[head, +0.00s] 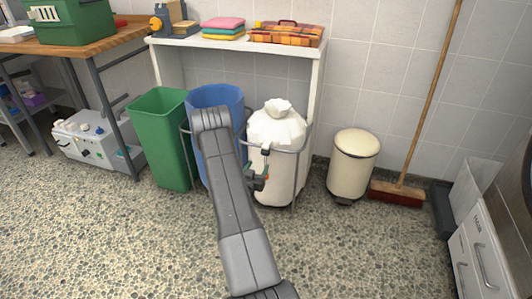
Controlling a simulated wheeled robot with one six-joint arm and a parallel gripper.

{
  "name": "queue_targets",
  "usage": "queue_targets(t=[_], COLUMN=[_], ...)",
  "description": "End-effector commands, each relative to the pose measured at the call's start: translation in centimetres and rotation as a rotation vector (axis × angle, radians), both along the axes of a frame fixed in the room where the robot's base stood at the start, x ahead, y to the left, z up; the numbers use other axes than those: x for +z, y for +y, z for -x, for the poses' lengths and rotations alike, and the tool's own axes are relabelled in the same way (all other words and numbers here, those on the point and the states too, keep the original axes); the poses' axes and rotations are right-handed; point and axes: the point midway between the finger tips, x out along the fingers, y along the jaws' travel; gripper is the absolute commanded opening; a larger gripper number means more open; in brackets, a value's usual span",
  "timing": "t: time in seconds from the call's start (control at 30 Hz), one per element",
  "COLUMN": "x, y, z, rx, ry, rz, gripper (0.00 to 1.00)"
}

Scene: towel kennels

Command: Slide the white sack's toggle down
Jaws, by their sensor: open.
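The white sack (287,132) stands in a grey wire ring stand (309,140), its gathered neck (278,107) sticking up at the top. I cannot make out the toggle for certain; a small dark piece (266,149) shows in front of the sack's left side, and I cannot tell whether it is part of my gripper. My gripper (261,177) is open, small in view, in front of the sack's lower left side, below the neck. My arm partly hides the space left of the sack. I cannot tell whether the gripper touches the sack.
A blue bin (218,96) and a green bin (160,130) stand left of the sack. A cream pedal bin (352,160) and a broom (398,188) stand to the right. A white shelf (190,42) holding towels rises behind. The speckled floor in front is clear.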

Motion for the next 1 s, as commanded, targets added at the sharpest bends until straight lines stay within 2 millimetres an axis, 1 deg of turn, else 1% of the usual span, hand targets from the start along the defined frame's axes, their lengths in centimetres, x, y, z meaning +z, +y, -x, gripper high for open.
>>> queue_targets(t=[0.03, 0.2, 0.4, 0.6, 0.8, 1.0], x=[-0.1, -0.1, -0.1, -0.1, -0.1, 0.0], y=[-0.4, -1.2, -2.1, -2.9, -3.4, -3.5], z=[-0.8, -3.4, -6.3, -8.8, -10.2, -10.7], rx=[-0.002, -0.002, -0.001, 0.000, 0.000, 0.001], ry=[-0.003, -0.003, -0.002, -0.001, 0.001, 0.000], rz=[-0.001, -0.001, -0.002, -0.001, 0.000, 0.000], gripper=[0.58, 0.58, 0.58, 0.58, 0.58, 0.58])
